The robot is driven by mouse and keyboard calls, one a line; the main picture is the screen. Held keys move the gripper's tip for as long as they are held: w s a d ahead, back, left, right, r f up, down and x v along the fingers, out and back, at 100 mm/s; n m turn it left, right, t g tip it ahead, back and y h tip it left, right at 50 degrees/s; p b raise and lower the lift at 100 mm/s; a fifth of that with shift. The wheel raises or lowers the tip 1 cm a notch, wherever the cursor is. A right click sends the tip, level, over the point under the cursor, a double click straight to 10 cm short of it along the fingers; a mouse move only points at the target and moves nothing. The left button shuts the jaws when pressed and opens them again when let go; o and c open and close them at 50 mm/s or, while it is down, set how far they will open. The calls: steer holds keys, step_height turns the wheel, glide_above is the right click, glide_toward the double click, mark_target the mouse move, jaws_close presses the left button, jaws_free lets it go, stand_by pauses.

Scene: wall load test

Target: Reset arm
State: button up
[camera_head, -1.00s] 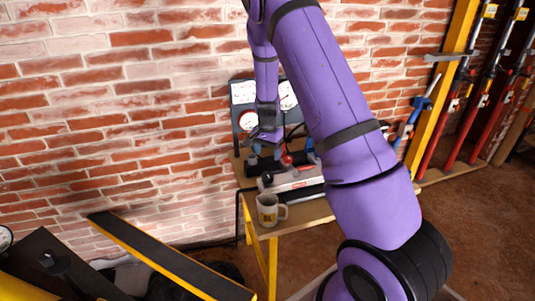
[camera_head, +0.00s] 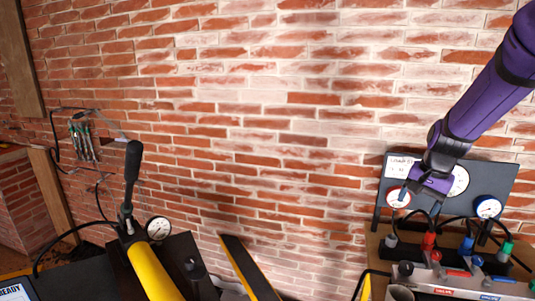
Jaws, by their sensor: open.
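My purple arm comes in from the upper right. My gripper (camera_head: 424,188) hangs in front of the grey gauge panel (camera_head: 497,177), above the bench at the lower right. It covers part of the panel and the middle gauge. The gripper is open, and I see nothing held in it. The fingertips are small and dark here, so their exact gap is hard to make out.
Below the gripper, the bench holds a grey valve block (camera_head: 478,286) with coloured fittings and hoses. At the lower left are a yellow pump cylinder (camera_head: 152,272) with a black handle (camera_head: 132,172) and a gauge (camera_head: 158,228). The brick wall (camera_head: 250,110) stands behind.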

steer(key=s+a+r+n+t, duration=0.1)
steer(key=s+a+r+n, duration=0.15)
steer(key=s+r, duration=0.4)
steer(key=s+a+r+n+t, duration=0.1)
steer(key=s+a+r+n, duration=0.15)
steer(key=s+r, duration=0.45)
steer(key=s+a+r+n+t+h, duration=0.1)
steer(key=s+a+n, duration=0.2)
steer(key=s, duration=1.1)
steer(key=shift+r, duration=0.15)
